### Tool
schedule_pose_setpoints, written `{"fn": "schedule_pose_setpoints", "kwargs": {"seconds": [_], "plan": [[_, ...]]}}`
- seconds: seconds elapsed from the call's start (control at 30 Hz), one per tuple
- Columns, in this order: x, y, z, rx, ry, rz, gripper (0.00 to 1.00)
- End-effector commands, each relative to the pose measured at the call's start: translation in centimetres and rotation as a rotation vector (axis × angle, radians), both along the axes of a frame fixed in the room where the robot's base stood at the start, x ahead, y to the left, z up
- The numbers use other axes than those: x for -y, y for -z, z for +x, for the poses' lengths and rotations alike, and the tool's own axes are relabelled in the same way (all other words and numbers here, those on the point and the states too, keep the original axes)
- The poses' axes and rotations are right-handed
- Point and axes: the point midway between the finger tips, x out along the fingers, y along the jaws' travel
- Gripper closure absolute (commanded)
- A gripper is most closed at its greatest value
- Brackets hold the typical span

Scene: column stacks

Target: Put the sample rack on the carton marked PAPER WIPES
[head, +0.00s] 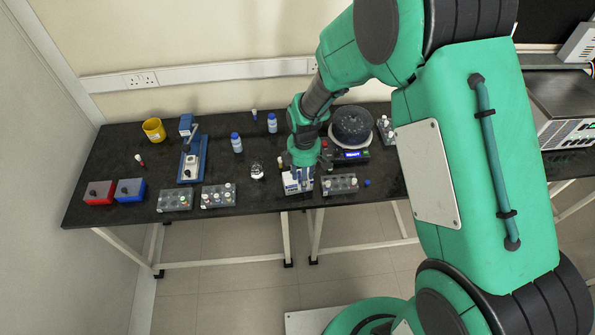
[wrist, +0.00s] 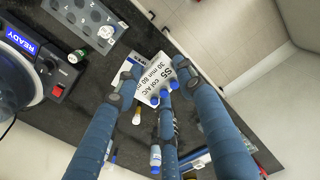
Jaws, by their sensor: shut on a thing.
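My gripper (head: 298,172) is over the front edge of the bench.
Other racks stand front left (head: 175,201) (head: 218,196) and back right (head: 386,131). Red (head: 99,193) and blue (head: 130,190) boxes are at far left. A round dark device (head: 351,126) with a lit display stands behind the gripper. Small bottles (head: 237,143) dot the bench.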

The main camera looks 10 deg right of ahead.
Motion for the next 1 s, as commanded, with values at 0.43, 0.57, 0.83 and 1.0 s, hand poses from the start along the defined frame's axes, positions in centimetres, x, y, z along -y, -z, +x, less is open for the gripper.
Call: {"fn": "schedule_pose_setpoints", "kwargs": {"seconds": [0.43,0.57,0.83,1.0], "plan": [[-1.1,0.5,5.2,0.000,0.000,0.000,0.88],[-1.1,0.5,5.2,0.000,0.000,0.000,0.88],[-1.1,0.5,5.4,0.000,0.000,0.000,0.88],[-1.2,1.6,6.0,-0.003,0.000,-0.001,0.88]]}}
